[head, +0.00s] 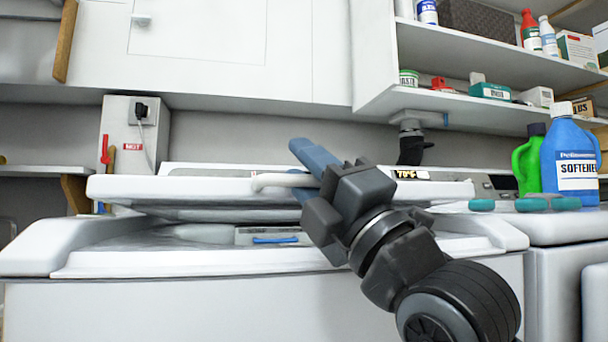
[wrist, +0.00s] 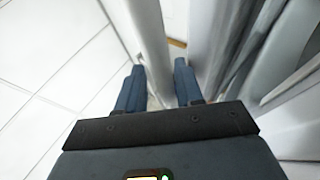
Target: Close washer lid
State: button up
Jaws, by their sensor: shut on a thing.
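The white washer (head: 200,305) fills the lower part of the head view. Its lid (head: 150,188) is low and nearly level, with a gap between it and the washer top. My gripper (head: 303,172) is at the lid's front middle, its blue fingers around the white lid handle (head: 272,181). In the wrist view my gripper (wrist: 160,70) has its fingers on either side of a pale bar, which looks like the handle (wrist: 150,40). My wrist and fingers hide part of the lid's right half.
Blue softener (head: 574,160) and green (head: 528,162) bottles stand on the neighbouring machine at right. Shelves (head: 470,101) with boxes and bottles hang above it. A white cabinet (head: 200,45) hangs above the washer. A blue item (head: 275,240) shows below the lid.

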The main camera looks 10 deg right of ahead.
jog(key=shift+s, duration=0.15)
jog(key=v, duration=0.7)
jog(key=shift+s+d+f, duration=0.2)
jog(key=shift+f, duration=0.05)
dwell(0.3)
